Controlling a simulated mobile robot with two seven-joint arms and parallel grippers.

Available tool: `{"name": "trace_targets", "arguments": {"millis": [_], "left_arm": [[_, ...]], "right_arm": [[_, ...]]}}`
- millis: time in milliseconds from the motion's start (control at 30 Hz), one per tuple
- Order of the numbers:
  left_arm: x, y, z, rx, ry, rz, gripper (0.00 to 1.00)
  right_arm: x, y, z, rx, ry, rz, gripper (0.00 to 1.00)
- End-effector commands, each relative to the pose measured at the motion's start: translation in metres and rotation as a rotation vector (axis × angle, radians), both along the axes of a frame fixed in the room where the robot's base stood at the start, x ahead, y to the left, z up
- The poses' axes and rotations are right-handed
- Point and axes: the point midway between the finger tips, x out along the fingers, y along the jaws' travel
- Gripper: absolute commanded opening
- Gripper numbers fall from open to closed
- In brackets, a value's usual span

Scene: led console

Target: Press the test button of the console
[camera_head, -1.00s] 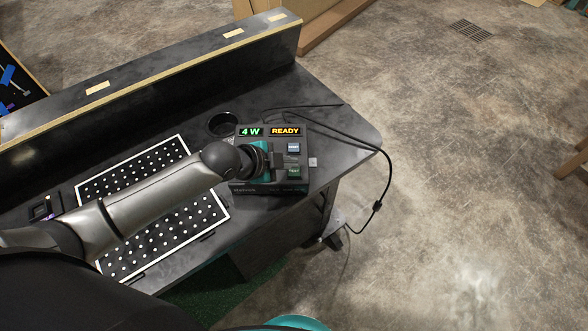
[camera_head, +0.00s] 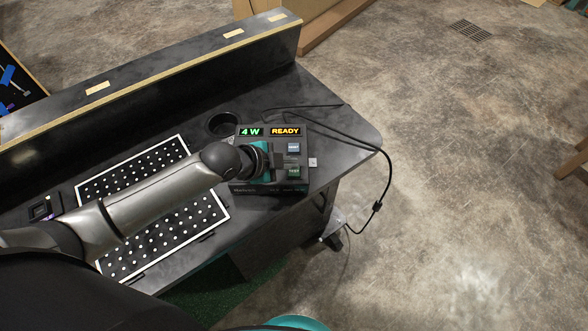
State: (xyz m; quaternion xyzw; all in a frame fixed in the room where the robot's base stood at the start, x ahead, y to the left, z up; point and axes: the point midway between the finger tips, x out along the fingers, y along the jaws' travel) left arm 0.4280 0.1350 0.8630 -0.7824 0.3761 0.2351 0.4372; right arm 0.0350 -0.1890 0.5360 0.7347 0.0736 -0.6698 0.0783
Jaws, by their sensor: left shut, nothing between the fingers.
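The console (camera_head: 240,187) is a dark box near the right end of the desk. Its green display (camera_head: 251,132) reads "4 W" and its orange display (camera_head: 286,132) reads "READY". A blue button (camera_head: 293,147) sits on its right side, with a green button (camera_head: 293,173) below it; their labels are too small to read surely. My left gripper (camera_head: 289,162) is shut and empty, over the console's right part between the two buttons. I cannot tell whether its tips touch the console. My wrist hides the console's left and middle. My right gripper is not in view.
The dark desk (camera_head: 335,160) has a raised back ledge (camera_head: 160,75). A white-framed dotted panel (camera_head: 205,228) lies under my left arm. A round hole (camera_head: 222,124) lies behind the console. Black cables (camera_head: 350,138) run off the desk's right edge. The floor to the right is open.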

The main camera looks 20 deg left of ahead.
Motion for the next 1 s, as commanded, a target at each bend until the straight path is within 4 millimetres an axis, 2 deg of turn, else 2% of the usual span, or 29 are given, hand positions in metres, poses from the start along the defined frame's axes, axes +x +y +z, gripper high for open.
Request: {"name": "trace_targets", "arguments": {"millis": [1000], "left_arm": [[0.0001, 0.0001, -0.0087, 0.0, 0.0, 0.0, 0.0]], "right_arm": [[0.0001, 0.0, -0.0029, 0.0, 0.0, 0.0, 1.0]]}}
